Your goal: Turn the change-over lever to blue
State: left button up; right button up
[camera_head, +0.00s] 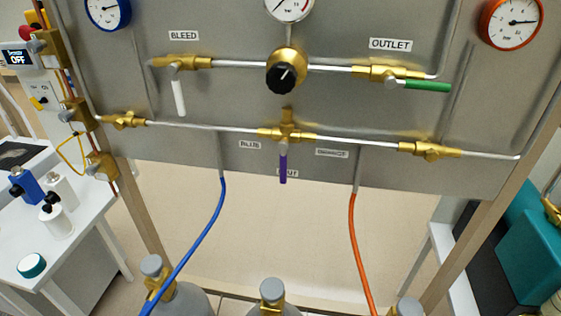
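The change-over lever (283,166) is purple and hangs straight down from a brass valve (287,134) at the lower middle of the grey panel. Its tip is over a label (291,174) that the lever partly covers; I read it as "SHUT". A label that looks like "BLUE" (250,145) is to the lever's left. A blurred label, likely "ORANGE" (331,153), is to its right. A blue hose (207,232) runs down at the left and an orange hose (355,240) at the right. Neither of my grippers is in view.
Above the lever are a black knob (281,78), a white-handled bleed valve (179,97) and a green-handled outlet valve (427,86). Capped cylinders (272,291) stand below. A white table (80,250) with bottles is at the left, a teal box (527,250) at the right.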

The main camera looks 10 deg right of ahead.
aim_at(283, 146)
jog(key=k+l+u, duration=0.45)
jog(key=l, duration=0.2)
jog(key=k+l+u, duration=0.3)
jog(key=l+u, duration=0.15)
jog(key=k+l, duration=0.05)
jog(key=l, duration=0.05)
